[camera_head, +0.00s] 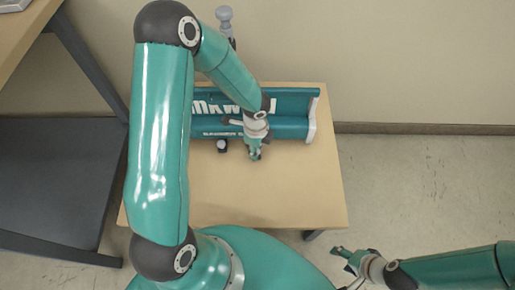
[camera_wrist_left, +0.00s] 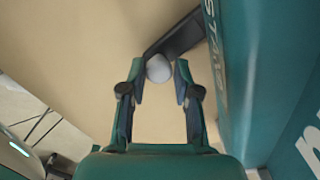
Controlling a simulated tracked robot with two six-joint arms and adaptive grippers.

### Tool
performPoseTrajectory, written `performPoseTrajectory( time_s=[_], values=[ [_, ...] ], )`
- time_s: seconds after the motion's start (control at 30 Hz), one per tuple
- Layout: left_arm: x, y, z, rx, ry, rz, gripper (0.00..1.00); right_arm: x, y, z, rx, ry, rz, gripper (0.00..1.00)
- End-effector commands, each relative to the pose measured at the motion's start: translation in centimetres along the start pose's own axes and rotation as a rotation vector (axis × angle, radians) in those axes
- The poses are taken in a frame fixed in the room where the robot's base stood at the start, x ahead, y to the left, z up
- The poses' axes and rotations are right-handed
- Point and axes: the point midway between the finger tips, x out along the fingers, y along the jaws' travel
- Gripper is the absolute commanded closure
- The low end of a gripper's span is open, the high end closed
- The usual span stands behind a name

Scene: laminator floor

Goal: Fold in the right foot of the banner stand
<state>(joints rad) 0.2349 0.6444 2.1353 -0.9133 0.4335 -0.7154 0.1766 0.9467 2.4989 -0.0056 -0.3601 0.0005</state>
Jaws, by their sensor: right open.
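The banner stand (camera_head: 292,127) lies on the table as a long teal case with white lettering and a pale end cap on its right. A dark foot with a pale round tip (camera_head: 222,146) sticks out in front of it, left of my left gripper (camera_head: 256,154). In the left wrist view, a dark foot bar (camera_wrist_left: 182,38) ends in a pale round tip (camera_wrist_left: 158,69) between the parted fingertips. My left gripper is open around this tip, with no clear grip on it. In the head view my gripper covers this spot. My right gripper (camera_head: 346,256) is open and empty, beyond the table's front right corner.
The wooden table (camera_head: 270,195) is clear in front of the stand. A grey post (camera_head: 224,17) rises behind the stand. The wall is close behind; open floor (camera_head: 420,180) lies to the right.

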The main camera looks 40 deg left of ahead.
Motion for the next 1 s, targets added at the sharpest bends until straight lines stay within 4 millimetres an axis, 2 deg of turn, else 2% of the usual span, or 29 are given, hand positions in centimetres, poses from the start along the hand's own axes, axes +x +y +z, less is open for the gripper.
performPoseTrajectory(
  time_s=[0.03,0.1,0.13,0.43,0.57,1.0],
  values=[
    [-0.2,-0.4,-0.1,0.000,0.003,-0.012,0.60,0.0,0.0,0.0,0.000,0.000,0.000,0.42],
    [-0.2,-0.3,0.0,0.000,0.002,-0.009,0.49,0.0,0.0,0.0,0.000,0.000,0.000,0.42],
    [-0.2,-0.3,0.0,-0.001,0.002,-0.008,0.46,0.0,0.0,0.0,0.000,0.000,0.000,0.42],
    [-0.1,-0.1,0.1,-0.003,0.000,-0.002,0.46,-0.1,0.0,0.0,0.000,0.000,0.000,0.42],
    [-0.7,-0.1,0.1,-0.003,-0.001,-0.003,0.46,-0.1,0.0,0.0,0.000,0.000,0.000,0.42],
    [-6.6,-0.4,0.1,-0.002,-0.001,-0.010,0.46,-0.1,0.0,0.0,0.000,0.000,0.000,0.42]
  ],
)
